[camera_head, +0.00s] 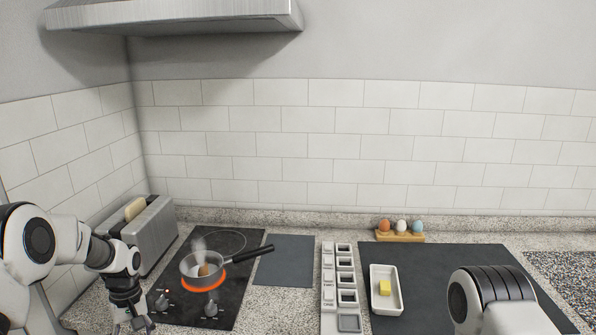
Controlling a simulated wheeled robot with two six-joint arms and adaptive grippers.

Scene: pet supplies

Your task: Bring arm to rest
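My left arm comes in from the left edge and bends down at the front left. Its dark gripper (133,323) points down over the counter, left of the stove. Its fingers look spread, with nothing seen between them. My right arm shows only as a white and dark rounded link at the lower right, over the dark mat. The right gripper is outside the picture.
A toaster (156,240) holding bread stands close behind my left gripper. A steaming pot (205,268) with something brown inside sits on the glowing stove burner. A white dish (386,305) holds a yellow block (384,287). Eggs stand in a wooden holder (400,236) at the back.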

